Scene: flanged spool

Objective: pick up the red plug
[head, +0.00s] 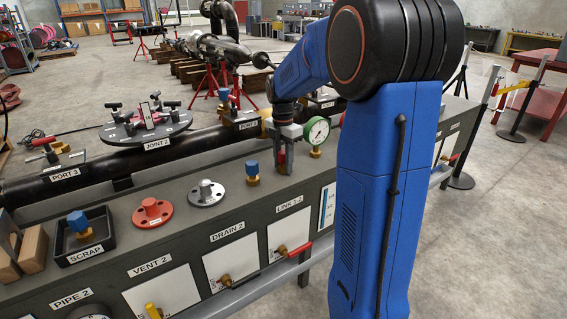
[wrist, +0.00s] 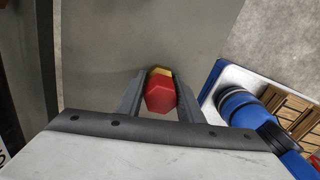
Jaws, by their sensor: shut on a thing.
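The red plug (wrist: 161,95) has a red hexagonal head and a brass-coloured part beyond it. In the wrist view it sits between the two fingers of my gripper (wrist: 160,85), which are shut on it. In the head view my gripper (head: 284,165) points down at the bench top behind the LINK 1-2 label, and the fingers mostly hide the plug. I cannot tell whether the plug's lower end touches the bench.
A blue-headed brass plug (head: 252,172) stands left of my gripper, and a pressure gauge (head: 317,132) stands close on its right. A grey flange (head: 206,194), a red flange (head: 152,212) and the black SCRAP tray (head: 103,240) lie farther left on the bench.

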